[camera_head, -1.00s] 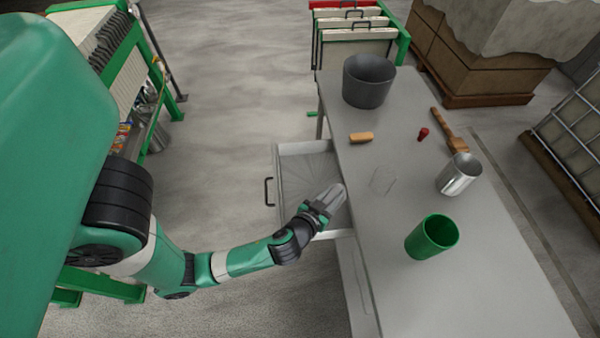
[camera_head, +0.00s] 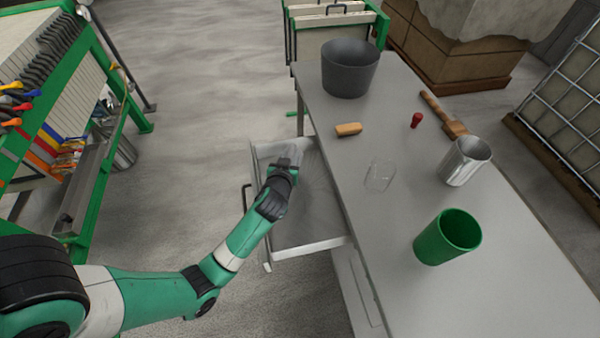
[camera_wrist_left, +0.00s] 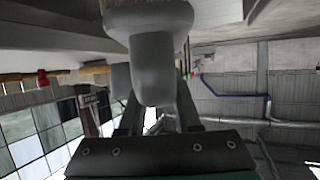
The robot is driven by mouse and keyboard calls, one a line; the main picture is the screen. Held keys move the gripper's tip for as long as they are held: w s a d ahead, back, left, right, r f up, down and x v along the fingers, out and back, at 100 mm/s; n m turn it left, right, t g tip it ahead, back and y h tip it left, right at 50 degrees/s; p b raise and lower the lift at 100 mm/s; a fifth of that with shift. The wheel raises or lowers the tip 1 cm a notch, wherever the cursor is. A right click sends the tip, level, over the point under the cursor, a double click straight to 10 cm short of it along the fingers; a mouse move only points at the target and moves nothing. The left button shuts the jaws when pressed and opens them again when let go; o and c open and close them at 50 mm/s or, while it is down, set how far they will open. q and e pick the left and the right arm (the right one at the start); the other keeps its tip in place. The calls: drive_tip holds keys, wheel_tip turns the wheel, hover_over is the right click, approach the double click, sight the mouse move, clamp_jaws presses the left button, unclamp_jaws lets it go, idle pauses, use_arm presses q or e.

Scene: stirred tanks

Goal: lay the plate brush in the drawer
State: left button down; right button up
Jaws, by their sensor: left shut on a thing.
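The open drawer (camera_head: 320,244) sticks out to the left from under the table, its handle on its left front. My left gripper (camera_head: 283,166) is over the drawer, seen from behind, so its fingertips are mostly hidden in the head view. In the left wrist view my left gripper (camera_wrist_left: 157,118) is shut on a smooth grey rounded thing, which I take to be the plate brush (camera_wrist_left: 154,65). Its bristles cannot be made out. I cannot tell whether it touches the drawer floor. My right gripper is not in view.
On the grey table (camera_head: 440,300) stand a dark bucket (camera_head: 350,70), a clear glass (camera_head: 380,176), a metal beaker (camera_head: 465,162) and a green cup (camera_head: 448,237). A tan block (camera_head: 348,129), a red stopper (camera_head: 416,120) and a wooden mallet (camera_head: 445,115) lie there too.

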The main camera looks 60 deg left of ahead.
use_arm(q)
drive_tip(key=w+a+f+b, duration=0.2)
drive_tip(key=f, duration=0.1)
drive_tip(key=w+a+f+b, duration=0.1)
drive_tip(key=f, duration=0.1)
drive_tip(key=shift+w+a+f, duration=0.2)
drive_tip(key=shift+a, duration=0.15)
drive_tip(key=shift+w+a+f, duration=0.3)
wheel_tip(320, 180, down, 4)
drive_tip(key=shift+w+a+r+b, duration=0.1)
drive_tip(key=shift+a+r+b, duration=0.1)
drive_tip(key=shift+b, duration=1)
drive_tip(key=shift+d+r, duration=0.1)
drive_tip(key=shift+f, duration=0.3)
drive_tip(key=c, duration=0.6)
unclamp_jaws()
drive_tip(key=shift+r, duration=0.1)
